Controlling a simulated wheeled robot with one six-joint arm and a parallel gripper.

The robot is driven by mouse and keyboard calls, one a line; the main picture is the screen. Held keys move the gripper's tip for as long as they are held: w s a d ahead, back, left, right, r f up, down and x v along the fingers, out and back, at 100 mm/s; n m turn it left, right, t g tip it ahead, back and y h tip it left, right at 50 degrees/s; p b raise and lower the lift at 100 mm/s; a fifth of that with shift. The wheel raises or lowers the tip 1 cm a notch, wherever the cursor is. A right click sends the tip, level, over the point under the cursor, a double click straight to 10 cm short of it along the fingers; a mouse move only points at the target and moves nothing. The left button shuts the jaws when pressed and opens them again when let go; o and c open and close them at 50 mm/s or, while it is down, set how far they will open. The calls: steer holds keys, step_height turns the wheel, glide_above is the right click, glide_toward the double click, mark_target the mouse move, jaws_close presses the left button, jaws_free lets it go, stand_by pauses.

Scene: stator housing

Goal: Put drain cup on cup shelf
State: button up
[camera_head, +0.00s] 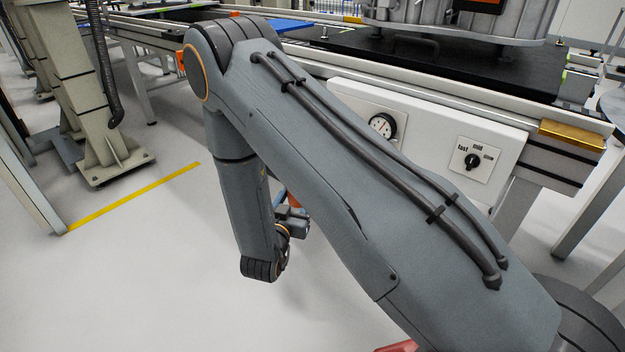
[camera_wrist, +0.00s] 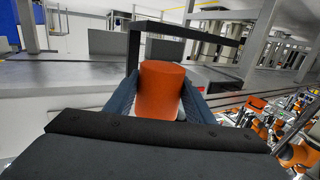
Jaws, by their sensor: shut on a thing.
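The orange drain cup (camera_wrist: 162,90) is in the middle of the wrist view, between the two blue fingers of my gripper (camera_wrist: 160,98). The fingers are shut on its sides. In the head view my gripper (camera_head: 292,216) is mostly hidden behind my arm, low beside the workbench. Only a small patch of orange shows there. A dark angular frame (camera_wrist: 185,30) stands beyond the cup in the wrist view; I cannot tell whether it is the cup shelf. No cup shelf is clearly recognisable in the head view.
A conveyor bench (camera_head: 575,145) with a white dial panel (camera_head: 425,125) runs behind my arm. A large metal housing (camera_head: 460,18) stands on it. A beige column (camera_head: 75,85) stands at the left. The floor between, with a yellow line (camera_head: 135,196), is clear.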

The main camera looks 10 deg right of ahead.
steer(key=b+x, duration=0.1)
steer(key=x, duration=0.9)
steer(key=b+x, duration=0.1)
steer(key=x, duration=0.4)
steer(key=shift+d+r+b, duration=0.1)
steer(key=shift+r+b, duration=0.25)
steer(key=shift+r, duration=0.05)
steer(key=f, duration=0.1)
steer(key=w+f+b, duration=0.1)
steer(key=f, duration=0.1)
steer(key=shift+d, duration=0.15)
steer(key=shift+s+f, duration=0.1)
steer(key=shift+f, duration=0.15)
steer(key=shift+f+b, duration=0.1)
steer(key=shift+b, duration=0.2)
steer(key=o, duration=1.1)
